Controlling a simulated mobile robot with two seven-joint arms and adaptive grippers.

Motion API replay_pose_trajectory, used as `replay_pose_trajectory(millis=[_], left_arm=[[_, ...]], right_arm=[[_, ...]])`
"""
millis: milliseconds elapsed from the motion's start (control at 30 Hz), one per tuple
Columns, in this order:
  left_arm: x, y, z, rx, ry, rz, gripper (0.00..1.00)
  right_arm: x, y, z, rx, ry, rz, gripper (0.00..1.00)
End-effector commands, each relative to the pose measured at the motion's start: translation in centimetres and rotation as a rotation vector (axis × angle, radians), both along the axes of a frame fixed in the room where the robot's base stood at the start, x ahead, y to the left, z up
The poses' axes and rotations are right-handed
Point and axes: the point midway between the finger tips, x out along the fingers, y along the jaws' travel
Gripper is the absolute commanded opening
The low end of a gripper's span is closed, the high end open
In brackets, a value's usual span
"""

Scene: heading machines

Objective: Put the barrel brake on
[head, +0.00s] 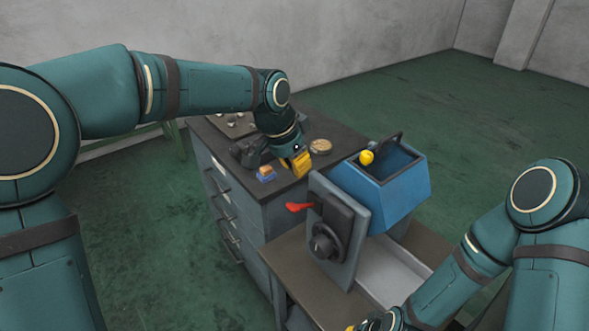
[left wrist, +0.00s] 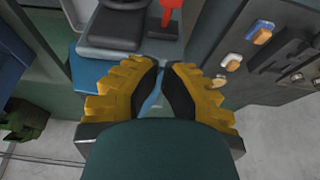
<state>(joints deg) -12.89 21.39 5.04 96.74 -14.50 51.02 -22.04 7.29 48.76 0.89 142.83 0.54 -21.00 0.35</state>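A red lever (head: 298,207) sticks out to the left of the dark control panel (head: 341,229), beside its black round knob (head: 325,242); I take it for the barrel brake. The lever also shows at the top of the left wrist view (left wrist: 170,14). My left gripper (head: 297,164), with yellow fingers, hangs above the cabinet's front edge, behind the lever and apart from it. In the left wrist view its fingers (left wrist: 161,88) stand apart with an empty gap between them. My right gripper (head: 368,326) is mostly cut off at the bottom edge; its fingers are unclear.
A blue open-topped barrel (head: 394,198) with a yellow ball (head: 366,157) stands right behind the panel. The grey drawer cabinet (head: 285,214) carries a small blue-and-orange item (head: 266,174), a round tan item (head: 320,146) and dark parts. Open floor lies around.

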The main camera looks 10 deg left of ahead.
Motion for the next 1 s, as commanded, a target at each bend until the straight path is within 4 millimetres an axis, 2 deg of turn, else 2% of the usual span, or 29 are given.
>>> replay_pose_trajectory(millis=[33,367,500,700,1000], left_arm=[[0.2,-0.3,-1.2,0.002,0.004,-0.001,0.0],[1.8,-1.8,-7.2,0.001,0.003,-0.001,0.0],[1.1,-1.1,-9.1,0.001,0.002,0.002,0.0],[0.7,-0.7,-10.4,0.0,0.001,0.001,0.0],[0.6,-0.6,-10.6,0.0,-0.001,0.0,0.0]], right_arm=[[-0.1,0.0,-0.3,0.0,0.002,0.001,0.0],[-0.4,0.1,-1.1,0.002,0.008,0.006,0.0],[-0.5,0.1,-1.5,0.002,0.011,0.008,0.0],[-0.6,0.1,-1.7,0.003,0.013,0.01,0.0],[-0.6,0.1,-1.7,0.003,0.013,0.01,0.0]])
